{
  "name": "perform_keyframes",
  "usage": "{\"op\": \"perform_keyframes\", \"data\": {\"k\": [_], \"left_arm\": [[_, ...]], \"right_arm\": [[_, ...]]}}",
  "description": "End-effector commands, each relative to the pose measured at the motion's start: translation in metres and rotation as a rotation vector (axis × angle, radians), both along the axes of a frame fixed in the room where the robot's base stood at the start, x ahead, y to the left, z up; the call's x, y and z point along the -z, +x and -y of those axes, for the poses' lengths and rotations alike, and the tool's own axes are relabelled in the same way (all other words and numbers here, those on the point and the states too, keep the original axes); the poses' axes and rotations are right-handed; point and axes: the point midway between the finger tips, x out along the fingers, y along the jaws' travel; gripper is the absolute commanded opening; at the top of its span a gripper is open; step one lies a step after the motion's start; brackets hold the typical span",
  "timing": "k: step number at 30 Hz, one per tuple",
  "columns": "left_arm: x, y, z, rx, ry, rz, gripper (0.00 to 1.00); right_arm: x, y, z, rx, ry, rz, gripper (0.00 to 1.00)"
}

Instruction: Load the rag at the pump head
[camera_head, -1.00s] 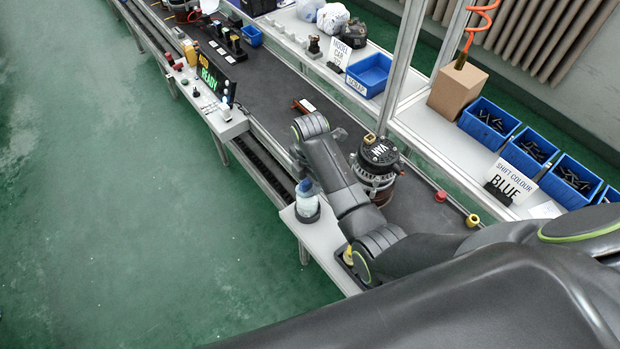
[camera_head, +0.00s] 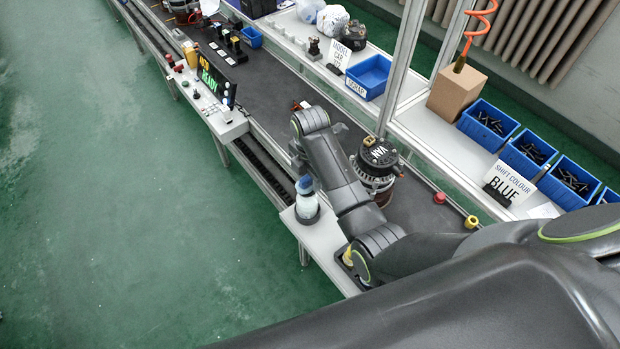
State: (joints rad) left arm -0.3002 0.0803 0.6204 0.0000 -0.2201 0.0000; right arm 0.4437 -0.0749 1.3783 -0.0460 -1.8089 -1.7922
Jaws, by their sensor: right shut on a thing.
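A bottle with a blue top (camera_head: 306,205) stands on the small pale side table (camera_head: 318,236), left of my right arm. I cannot make out a separate pump head or a rag. My right arm reaches in from the lower right, over the conveyor and past the bottle. My right gripper (camera_head: 299,160) is mostly hidden beside and below its dark wrist, just above the bottle in the picture. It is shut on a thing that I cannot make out. Whether it touches the bottle is unclear. My left gripper is out of view.
An alternator (camera_head: 376,160) stands on the dark conveyor (camera_head: 275,84), close right of my forearm. A red button (camera_head: 439,197) and a yellow one (camera_head: 472,221) lie further right. A control panel (camera_head: 215,82) stands left. Blue bins (camera_head: 487,124) line the right shelf.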

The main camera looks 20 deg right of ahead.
Motion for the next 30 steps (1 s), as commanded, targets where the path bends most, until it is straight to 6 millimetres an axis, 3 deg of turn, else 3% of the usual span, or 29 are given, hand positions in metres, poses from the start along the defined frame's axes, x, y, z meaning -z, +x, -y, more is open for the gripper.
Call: {"op": "perform_keyframes", "data": {"k": [15,30], "left_arm": [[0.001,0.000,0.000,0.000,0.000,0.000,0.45],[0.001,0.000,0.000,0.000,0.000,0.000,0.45]], "right_arm": [[-0.040,0.001,0.000,0.000,0.000,0.002,0.23],[-0.042,0.000,0.000,0.000,0.000,0.001,0.23]]}}
